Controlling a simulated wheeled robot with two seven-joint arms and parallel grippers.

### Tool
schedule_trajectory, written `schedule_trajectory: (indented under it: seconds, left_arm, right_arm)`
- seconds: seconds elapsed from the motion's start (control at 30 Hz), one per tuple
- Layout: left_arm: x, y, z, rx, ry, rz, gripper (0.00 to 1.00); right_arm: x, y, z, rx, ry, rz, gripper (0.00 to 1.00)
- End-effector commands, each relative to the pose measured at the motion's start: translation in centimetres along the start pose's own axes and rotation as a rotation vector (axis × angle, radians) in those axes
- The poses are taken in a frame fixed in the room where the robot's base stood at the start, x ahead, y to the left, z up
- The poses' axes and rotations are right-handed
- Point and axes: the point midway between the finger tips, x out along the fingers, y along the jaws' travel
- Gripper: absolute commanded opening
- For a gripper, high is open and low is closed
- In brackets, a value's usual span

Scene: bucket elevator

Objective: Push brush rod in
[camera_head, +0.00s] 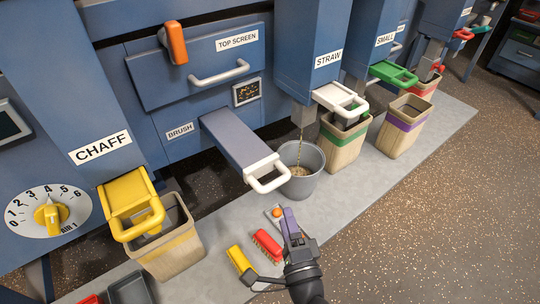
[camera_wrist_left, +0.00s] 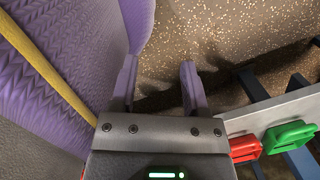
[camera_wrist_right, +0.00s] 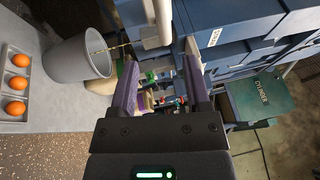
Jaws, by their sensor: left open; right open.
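The brush rod (camera_head: 235,140) is a blue-grey bar sticking out of the machine beside the BRUSH label (camera_head: 180,131). It ends in a white loop handle (camera_head: 268,174). My right gripper (camera_head: 285,218) is below and slightly right of that handle in the head view, apart from it, with purple fingers. In the right wrist view a white handle part (camera_wrist_right: 155,20) shows beyond the open, empty fingers. My left gripper (camera_wrist_left: 157,75) shows only in its own wrist view, open with nothing between the fingers.
A grey bucket (camera_head: 302,170) stands right of the rod. A wooden bin (camera_head: 172,240) stands under the yellow CHAFF spout (camera_head: 130,205). Speckled floor at the right is clear.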

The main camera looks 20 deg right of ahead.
Motion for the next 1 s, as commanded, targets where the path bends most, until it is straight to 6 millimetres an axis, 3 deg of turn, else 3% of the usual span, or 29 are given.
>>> schedule_trajectory:
  seconds: [0.23,0.4,0.6,0.83,1.0]
  left_arm:
    - [0.8,0.4,1.9,0.002,-0.040,0.006,0.59]
    - [1.4,0.3,2.2,0.003,-0.048,0.005,0.59]
    - [1.6,0.1,1.9,0.003,-0.045,0.001,0.59]
    - [1.6,-0.1,1.1,0.002,-0.032,-0.003,0.59]
    - [1.6,-0.1,1.0,0.002,-0.031,-0.003,0.59]
  right_arm:
    - [4.9,-0.2,-0.1,0.017,0.008,-0.013,0.61]
    - [8.2,-0.1,-0.1,0.013,0.006,-0.010,0.61]
    - [9.8,-0.2,-0.1,0.013,0.006,-0.007,0.61]
    - [9.9,-0.3,-0.1,0.012,0.006,-0.007,0.61]
    - [9.9,-0.3,-0.1,0.011,0.006,-0.007,0.25]
